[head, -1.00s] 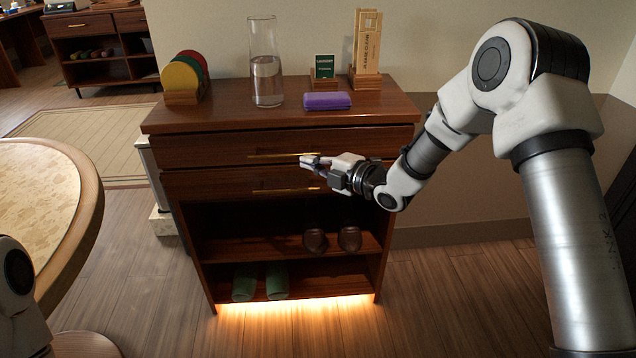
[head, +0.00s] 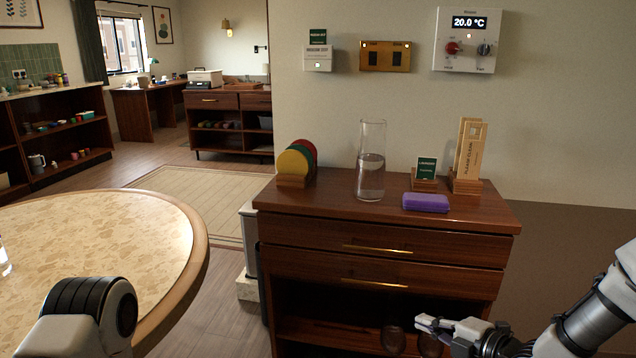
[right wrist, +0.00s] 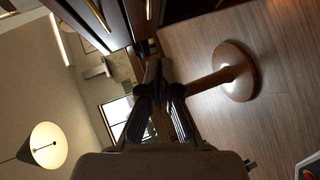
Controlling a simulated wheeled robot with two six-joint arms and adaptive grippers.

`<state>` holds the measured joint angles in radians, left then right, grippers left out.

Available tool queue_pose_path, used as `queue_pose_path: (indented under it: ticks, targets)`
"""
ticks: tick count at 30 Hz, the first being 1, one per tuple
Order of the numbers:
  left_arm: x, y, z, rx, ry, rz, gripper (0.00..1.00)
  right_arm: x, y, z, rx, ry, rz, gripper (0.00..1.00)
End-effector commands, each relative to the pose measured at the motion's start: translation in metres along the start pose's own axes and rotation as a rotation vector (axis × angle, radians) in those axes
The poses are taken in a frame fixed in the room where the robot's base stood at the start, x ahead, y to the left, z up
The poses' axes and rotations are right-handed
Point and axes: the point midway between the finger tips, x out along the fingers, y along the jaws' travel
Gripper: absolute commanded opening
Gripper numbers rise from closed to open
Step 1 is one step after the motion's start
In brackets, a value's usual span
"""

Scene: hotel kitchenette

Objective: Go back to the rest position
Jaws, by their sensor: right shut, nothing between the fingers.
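My right gripper (head: 432,323) is in the lower right of the head view, in front of the wooden cabinet (head: 300,233) and below its two drawers. Its fingers are together and hold nothing. The right wrist view shows the same gripper (right wrist: 160,105) at its centre, apart from the furniture around it. My left arm shows only as a joint at the lower left of the head view; the left gripper is out of frame. The upper drawer (head: 330,239) and the lower drawer (head: 325,270) both look closed.
On the cabinet top stand coloured discs (head: 297,160), a glass carafe (head: 370,170), a purple case (head: 426,202) and sign holders. A round table (head: 190,285) is at the left. Shoes are on the shelf behind my right gripper. A rug (head: 200,195) lies behind.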

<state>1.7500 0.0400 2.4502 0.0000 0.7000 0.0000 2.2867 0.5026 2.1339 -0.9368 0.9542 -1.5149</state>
Motion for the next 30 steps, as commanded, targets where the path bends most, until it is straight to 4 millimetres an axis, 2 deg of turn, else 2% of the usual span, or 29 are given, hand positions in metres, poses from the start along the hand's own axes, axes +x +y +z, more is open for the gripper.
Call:
queue_pose_path:
  ticks: [1, 2, 3, 5, 6, 8, 9, 12, 14, 15, 18, 21, 23, 25, 30]
  targets:
    - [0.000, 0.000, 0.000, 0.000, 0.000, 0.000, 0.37, 0.006, -0.043, -0.014, 0.024, 0.015, -0.093, 0.00]
    - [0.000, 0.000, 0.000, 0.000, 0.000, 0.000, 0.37, 0.007, -0.070, -0.022, 0.046, 0.016, -0.151, 0.00]
    - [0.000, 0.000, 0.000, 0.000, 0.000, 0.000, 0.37, 0.006, -0.106, -0.033, 0.091, 0.008, -0.234, 0.00]
    - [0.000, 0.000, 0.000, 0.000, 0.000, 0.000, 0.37, -0.001, -0.158, -0.050, 0.200, -0.026, -0.363, 0.00]
    - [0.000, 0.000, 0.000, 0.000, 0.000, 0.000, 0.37, -0.010, -0.192, -0.061, 0.293, -0.064, -0.449, 0.00]
    - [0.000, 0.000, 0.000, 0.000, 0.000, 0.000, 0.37, -0.029, -0.240, -0.077, 0.451, -0.147, -0.578, 0.00]
    - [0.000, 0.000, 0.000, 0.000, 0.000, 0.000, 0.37, -0.045, -0.269, -0.088, 0.565, -0.222, -0.657, 0.00]
    - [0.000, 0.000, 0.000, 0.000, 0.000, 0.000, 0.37, -0.091, -0.326, -0.111, 0.851, -0.467, -0.810, 0.00]
    - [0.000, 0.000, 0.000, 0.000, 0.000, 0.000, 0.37, -0.120, -0.347, -0.119, 1.025, -0.655, -0.853, 0.00]
    - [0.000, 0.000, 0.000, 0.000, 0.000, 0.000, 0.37, -0.136, -0.355, -0.122, 1.131, -0.780, -0.852, 0.00]
    - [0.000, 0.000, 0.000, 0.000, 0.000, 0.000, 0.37, -0.162, -0.361, -0.120, 1.366, -1.054, -0.773, 0.00]
    - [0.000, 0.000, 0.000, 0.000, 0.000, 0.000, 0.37, -0.179, -0.363, -0.117, 1.574, -1.278, -0.646, 0.00]
    - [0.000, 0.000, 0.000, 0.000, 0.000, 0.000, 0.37, -0.181, -0.364, -0.117, 1.684, -1.363, -0.569, 0.00]
    - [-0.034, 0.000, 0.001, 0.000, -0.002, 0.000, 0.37, -0.191, -0.331, -0.122, 1.708, -1.374, -0.552, 0.00]
    - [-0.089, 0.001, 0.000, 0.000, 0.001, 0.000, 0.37, -0.206, -0.280, -0.132, 1.706, -1.370, -0.554, 0.00]
